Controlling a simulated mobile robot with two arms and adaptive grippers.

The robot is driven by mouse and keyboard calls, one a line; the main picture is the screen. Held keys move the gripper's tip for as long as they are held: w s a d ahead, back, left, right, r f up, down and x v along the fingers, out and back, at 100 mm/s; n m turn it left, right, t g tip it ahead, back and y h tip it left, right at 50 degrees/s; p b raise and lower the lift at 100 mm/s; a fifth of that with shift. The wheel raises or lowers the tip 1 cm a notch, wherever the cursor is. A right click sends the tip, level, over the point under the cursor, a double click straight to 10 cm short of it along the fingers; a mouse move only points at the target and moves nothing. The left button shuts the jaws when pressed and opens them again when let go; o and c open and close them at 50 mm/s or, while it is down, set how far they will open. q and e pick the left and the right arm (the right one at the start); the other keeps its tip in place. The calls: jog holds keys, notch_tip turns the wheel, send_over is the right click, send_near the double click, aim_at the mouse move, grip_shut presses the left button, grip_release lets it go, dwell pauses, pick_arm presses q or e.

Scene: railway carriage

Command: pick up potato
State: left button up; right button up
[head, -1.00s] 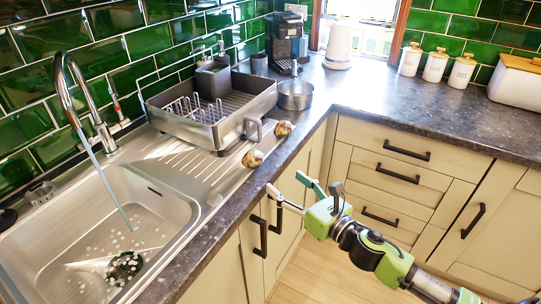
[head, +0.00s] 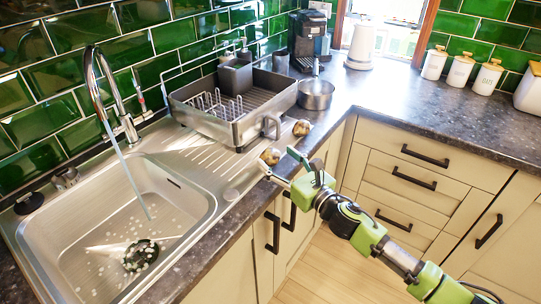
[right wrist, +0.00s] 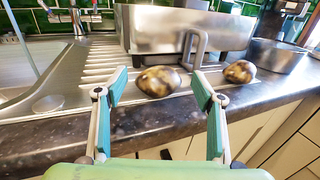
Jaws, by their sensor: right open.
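Two brown, mottled potatoes lie by the sink's draining board. The nearer potato (head: 271,157) lies at the board's edge by the worktop. The other potato (head: 302,128) lies farther back, beside the pot. In the right wrist view the nearer potato (right wrist: 158,81) is ahead between my open fingers, and the second potato (right wrist: 240,72) is beyond the right finger. My right gripper (head: 279,162) is open and empty, at the worktop's front edge close to the nearer potato; its fingers (right wrist: 160,90) show no clear contact with it. My left gripper is not in view.
A metal dish rack (head: 228,132) stands behind the potatoes, with a metal pot (head: 316,95) to its right. Water runs from the tap (head: 108,95) into the sink (head: 90,225). The worktop (head: 430,125) to the right is largely clear; cupboards are below.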

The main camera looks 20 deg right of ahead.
aim_at(275, 156)
jog(key=x, duration=0.4)
jog(key=shift+w+a+p, duration=0.1)
jog(key=shift+w+p, duration=0.05)
jog(key=shift+p, duration=0.25)
jog(key=c, duration=1.2)
jog(key=shift+c, duration=0.2)
